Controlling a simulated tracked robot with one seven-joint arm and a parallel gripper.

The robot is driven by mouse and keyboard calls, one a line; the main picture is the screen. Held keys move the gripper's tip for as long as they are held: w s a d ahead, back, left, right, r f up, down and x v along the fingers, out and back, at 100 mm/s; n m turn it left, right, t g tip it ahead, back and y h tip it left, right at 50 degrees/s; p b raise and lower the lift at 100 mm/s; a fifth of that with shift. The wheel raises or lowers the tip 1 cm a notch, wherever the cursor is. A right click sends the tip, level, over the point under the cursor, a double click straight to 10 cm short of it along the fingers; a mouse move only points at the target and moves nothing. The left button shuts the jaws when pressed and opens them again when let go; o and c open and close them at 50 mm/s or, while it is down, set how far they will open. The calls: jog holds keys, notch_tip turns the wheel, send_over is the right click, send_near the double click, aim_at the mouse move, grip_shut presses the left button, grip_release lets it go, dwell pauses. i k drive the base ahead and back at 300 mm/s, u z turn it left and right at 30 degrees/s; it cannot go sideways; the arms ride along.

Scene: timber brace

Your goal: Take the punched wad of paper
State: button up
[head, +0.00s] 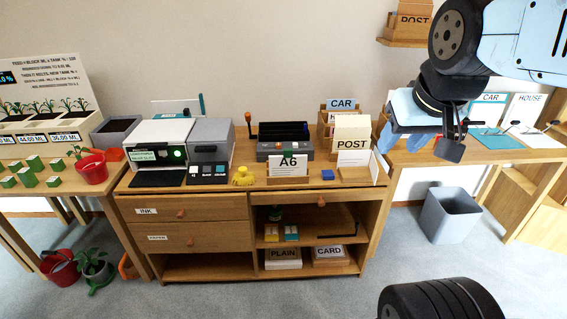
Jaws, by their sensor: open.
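I cannot single out a punched wad of paper for certain. A black and grey machine (283,136) with an orange-tipped lever stands on the middle desk. A white card marked A6 (289,166) stands upright in front of it, hiding part of its front. Pale paper (352,124) stands in a wooden holder behind a POST label (352,144). No punched holes can be made out at this size. My gripper (457,143) hangs at the upper right, open, in front of the right-hand desk and apart from the paper. I see nothing between its fingers.
A printer (160,150) and a grey unit with buttons (211,142) stand left on the middle desk. A grey bin (449,214) stands on the floor at right. Shelves below hold PLAIN (283,256) and CARD (329,254) stacks.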

aim_at(288, 164)
jog(key=z, duration=0.05)
jog(key=i, duration=1)
jog(key=u, duration=0.1)
